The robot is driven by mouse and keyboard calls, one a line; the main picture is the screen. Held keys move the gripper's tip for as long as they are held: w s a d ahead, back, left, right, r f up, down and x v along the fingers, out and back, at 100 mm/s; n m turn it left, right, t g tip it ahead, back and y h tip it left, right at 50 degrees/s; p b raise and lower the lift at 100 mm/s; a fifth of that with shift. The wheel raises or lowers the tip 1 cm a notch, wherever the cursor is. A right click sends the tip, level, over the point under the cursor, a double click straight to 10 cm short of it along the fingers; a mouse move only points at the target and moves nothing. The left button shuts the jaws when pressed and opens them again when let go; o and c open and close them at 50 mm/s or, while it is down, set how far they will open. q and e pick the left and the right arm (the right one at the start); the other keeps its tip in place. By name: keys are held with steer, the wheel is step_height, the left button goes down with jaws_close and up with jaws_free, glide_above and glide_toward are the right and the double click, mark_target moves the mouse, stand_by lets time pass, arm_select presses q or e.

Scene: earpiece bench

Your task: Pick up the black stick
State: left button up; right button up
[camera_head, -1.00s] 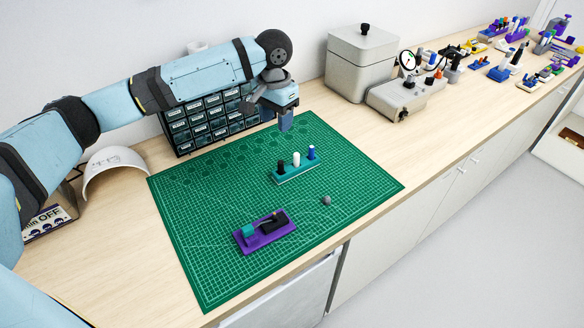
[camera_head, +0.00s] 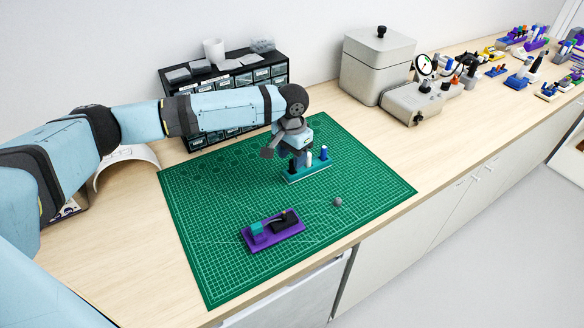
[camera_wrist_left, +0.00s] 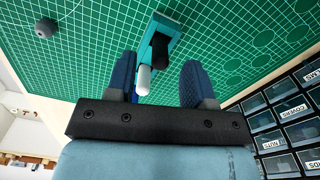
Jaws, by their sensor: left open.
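The black stick (camera_head: 292,168) stands in a teal holder (camera_head: 308,176) on the green mat, partly hidden by my left gripper (camera_head: 298,160). A white stick (camera_head: 309,160) and a blue stick (camera_head: 324,153) stand in the same holder to its right. In the left wrist view, the black stick (camera_wrist_left: 160,50) shows between the two blue fingers of my open left gripper (camera_wrist_left: 160,78), past their tips. The white stick (camera_wrist_left: 143,80) is close beside the left-hand finger. Whether the fingers touch any stick cannot be told. My right gripper is not in view.
A purple fixture (camera_head: 273,233) with teal and black parts lies on the green mat (camera_head: 215,265). A small grey knob (camera_head: 337,201) lies right of it. A drawer cabinet (camera_head: 275,72) and a grey box (camera_head: 376,68) stand behind. The mat's front is mostly clear.

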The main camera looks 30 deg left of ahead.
mark_target(292, 161)
arm_select(q)
steer(key=shift+f, duration=1.25)
jaws_close()
steer(key=shift+r, duration=0.1)
step_height(292, 161, up, 20)
